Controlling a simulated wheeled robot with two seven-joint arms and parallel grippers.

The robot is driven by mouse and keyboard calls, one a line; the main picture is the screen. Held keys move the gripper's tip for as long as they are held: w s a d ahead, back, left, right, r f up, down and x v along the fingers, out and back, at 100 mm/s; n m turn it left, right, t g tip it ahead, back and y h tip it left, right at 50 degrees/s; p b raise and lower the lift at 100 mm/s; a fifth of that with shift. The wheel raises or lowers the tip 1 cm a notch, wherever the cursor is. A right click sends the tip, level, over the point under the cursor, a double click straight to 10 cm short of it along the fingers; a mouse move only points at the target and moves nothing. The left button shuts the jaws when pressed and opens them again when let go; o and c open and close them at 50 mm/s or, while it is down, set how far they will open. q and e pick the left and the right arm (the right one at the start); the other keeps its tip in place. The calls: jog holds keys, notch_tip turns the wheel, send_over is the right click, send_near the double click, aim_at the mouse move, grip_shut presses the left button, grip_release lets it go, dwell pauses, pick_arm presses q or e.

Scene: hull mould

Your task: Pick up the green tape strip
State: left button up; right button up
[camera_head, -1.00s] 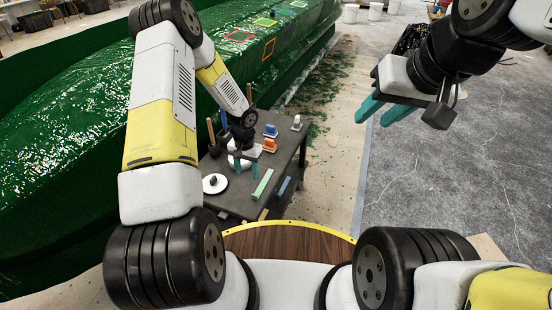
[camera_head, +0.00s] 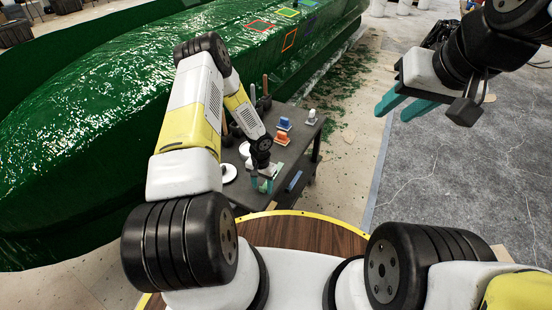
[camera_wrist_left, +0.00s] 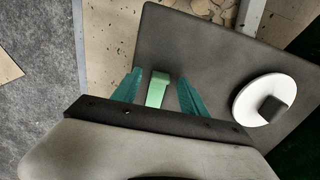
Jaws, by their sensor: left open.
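The green tape strip (camera_head: 279,169) lies on the dark table, partly hidden by my left gripper in the head view. My left gripper (camera_head: 262,186) is open, low over the strip's near part. In the left wrist view the light green strip (camera_wrist_left: 157,91) shows between the two teal fingers of my left gripper (camera_wrist_left: 158,78), with a gap on each side. I cannot tell how far the fingertips are above the table. My right gripper (camera_head: 406,104) is open and empty, up at the right, away from the table.
The dark table (camera_head: 306,152) also holds a blue strip (camera_head: 294,181), an orange-topped block (camera_head: 282,139), a blue-topped block (camera_head: 284,124), a small white item (camera_head: 311,116) and a white disc with a dark knob (camera_wrist_left: 264,101). The green hull (camera_head: 110,105) stands along the left.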

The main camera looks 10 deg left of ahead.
pick_arm(q)
grip_shut()
jog(key=shift+r, duration=0.1)
